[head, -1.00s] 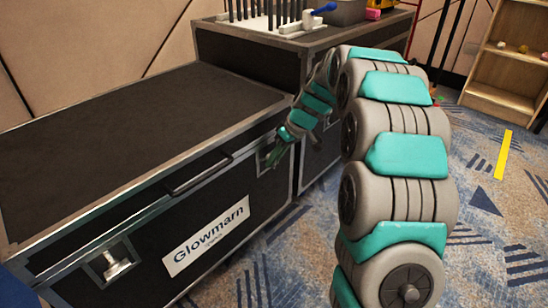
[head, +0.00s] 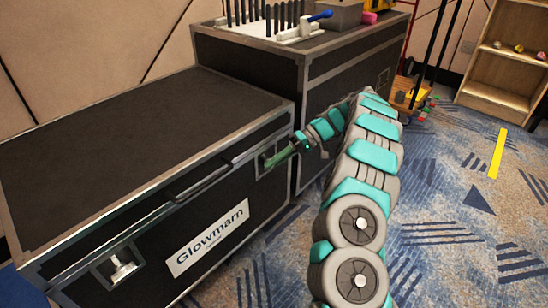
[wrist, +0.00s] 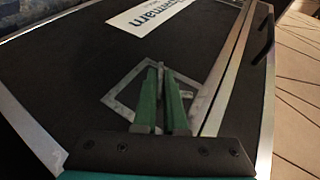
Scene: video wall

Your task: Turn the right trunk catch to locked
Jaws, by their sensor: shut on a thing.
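The black trunk (head: 110,140) with metal edges and a "Glowmarn" label stands at the left. Its right catch shows in the wrist view as a metal square plate (wrist: 116,98) on the trunk's front. My gripper (head: 268,164) is at this catch at the right end of the front. In the wrist view, my gripper's green fingers (wrist: 160,72) are close together over the middle of the plate, shut on the catch's turning part. That part is mostly hidden between the fingers, so its angle cannot be told. The left catch (head: 121,265) is clear of my gripper.
A trunk handle (head: 200,178) sits between the catches. A taller black case (head: 345,75) stands behind, with a white rack (head: 290,35) and a grey box on top. Wooden shelves (head: 500,75) stand at the far right. Carpet at right is open.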

